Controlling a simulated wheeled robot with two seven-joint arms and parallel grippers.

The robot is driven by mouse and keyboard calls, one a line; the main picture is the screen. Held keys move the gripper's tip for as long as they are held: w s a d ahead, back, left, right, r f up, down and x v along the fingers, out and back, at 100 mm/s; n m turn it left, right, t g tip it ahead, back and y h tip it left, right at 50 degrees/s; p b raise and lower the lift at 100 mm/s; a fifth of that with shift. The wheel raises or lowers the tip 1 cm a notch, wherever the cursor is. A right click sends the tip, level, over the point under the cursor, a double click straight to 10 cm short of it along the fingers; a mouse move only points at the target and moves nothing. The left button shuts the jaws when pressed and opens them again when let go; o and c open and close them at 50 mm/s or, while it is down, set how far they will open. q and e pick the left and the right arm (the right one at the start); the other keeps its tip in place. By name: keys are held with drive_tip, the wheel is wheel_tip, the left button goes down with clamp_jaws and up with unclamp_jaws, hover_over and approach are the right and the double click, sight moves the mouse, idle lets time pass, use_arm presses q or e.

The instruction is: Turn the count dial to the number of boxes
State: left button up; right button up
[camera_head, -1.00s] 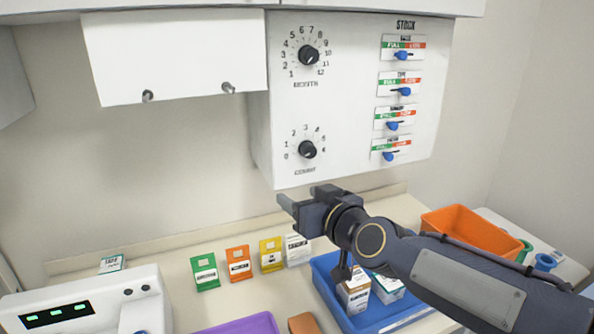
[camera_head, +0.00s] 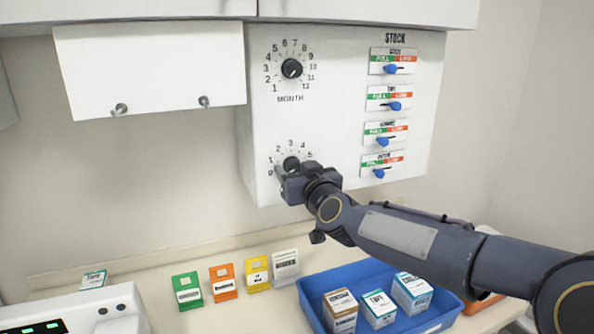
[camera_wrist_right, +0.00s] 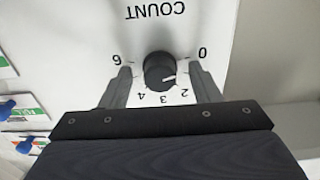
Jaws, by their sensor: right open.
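The black count dial (camera_head: 291,163) sits low on the white wall panel, partly hidden by my right gripper (camera_head: 290,184). In the right wrist view the dial (camera_wrist_right: 160,71) stands between the two open fingers of my right gripper (camera_wrist_right: 163,86), with a gap on each side. That view is upside down. The dial's white mark points towards the place between 0 and 2, where a finger hides the number. Three boxes stand in the blue tray (camera_head: 401,326): a brown-white box (camera_head: 341,312), a tape box (camera_head: 378,309) and a teal-white box (camera_head: 412,292). My left gripper is not in view.
A month dial (camera_head: 291,69) is above, and stock sliders (camera_head: 382,142) with blue knobs are to the right. A cabinet flap (camera_head: 150,70) is at left. Green (camera_head: 187,291), orange (camera_head: 223,283), yellow (camera_head: 257,274) and white (camera_head: 285,265) cards stand on the counter. Another tape box (camera_head: 94,280) is at left.

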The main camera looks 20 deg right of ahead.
drive_tip(key=c, duration=1)
drive_tip(key=shift+m, duration=0.4)
drive_tip(key=m+b, duration=0.1)
drive_tip(key=m, duration=0.2)
drive_tip(key=shift+f+m, duration=0.1)
drive_tip(key=shift+m, duration=0.3)
drive_tip(key=m+b, duration=0.1)
drive_tip(key=m, duration=0.4)
drive_tip(key=shift+m+b, duration=0.3)
drive_tip(key=shift+b, duration=0.1)
drive_tip(key=m+b, duration=0.1)
drive_tip(key=m, duration=0.4)
drive_tip(key=m+b, duration=0.1)
drive_tip(key=m, duration=0.4)
drive_tip(key=shift+b, duration=0.3)
drive_tip(key=shift+m, duration=0.4)
